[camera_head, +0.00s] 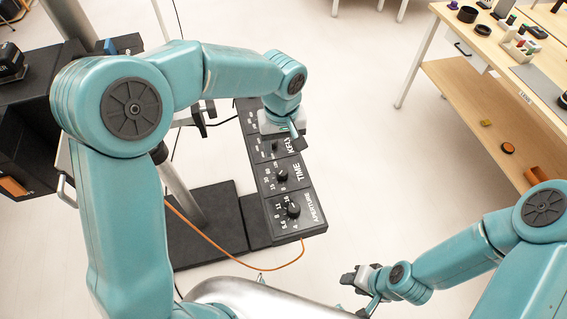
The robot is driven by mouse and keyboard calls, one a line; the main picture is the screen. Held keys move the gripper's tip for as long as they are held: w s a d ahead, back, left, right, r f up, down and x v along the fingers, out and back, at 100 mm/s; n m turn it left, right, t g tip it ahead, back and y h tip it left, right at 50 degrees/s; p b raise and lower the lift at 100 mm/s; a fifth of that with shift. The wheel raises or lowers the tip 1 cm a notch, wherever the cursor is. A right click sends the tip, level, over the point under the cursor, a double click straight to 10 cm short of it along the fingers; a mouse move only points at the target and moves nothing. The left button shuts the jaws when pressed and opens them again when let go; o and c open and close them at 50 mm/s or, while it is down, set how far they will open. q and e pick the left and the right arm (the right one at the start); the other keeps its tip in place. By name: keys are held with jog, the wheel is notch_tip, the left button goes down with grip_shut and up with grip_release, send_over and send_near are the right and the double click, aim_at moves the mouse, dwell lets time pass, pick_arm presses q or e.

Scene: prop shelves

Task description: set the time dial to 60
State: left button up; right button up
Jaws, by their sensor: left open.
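A long dark control panel (262,192) stands beside the pole, with white labels and several black knobs. The time dial (282,175) is the black knob in the section marked TIME, between the APERTURE section and another labelled section farther up. Its small numbers and pointer are too small to read. My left gripper (294,131) is open above the upper part of the panel, beyond the time dial in the picture and apart from it. It hides part of the panel there. My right gripper (358,290) is low in the picture, away from the panel; its jaw opening is unclear.
The aperture knob (292,209) is close below the time dial. An orange cable (240,262) loops from the panel's near end. A black base plate (208,240) lies beside it. A wooden shelf table (480,60) with props stands at right. Floor between is clear.

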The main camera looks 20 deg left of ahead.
aim_at(282, 171)
pick_arm(q)
notch_tip(282, 171, down, 10)
jog(key=shift+p, duration=0.7)
jog(key=shift+w+f, duration=0.2)
jog(key=shift+f, duration=0.25)
jog(key=shift+s+a+r, duration=0.1)
jog(key=shift+s+a, duration=0.05)
jog(key=shift+s, duration=0.05)
jog(key=shift+d, duration=0.2)
jog(key=c, duration=0.8)
jog(key=shift+w+a, duration=0.1)
jog(key=shift+c, duration=1.2)
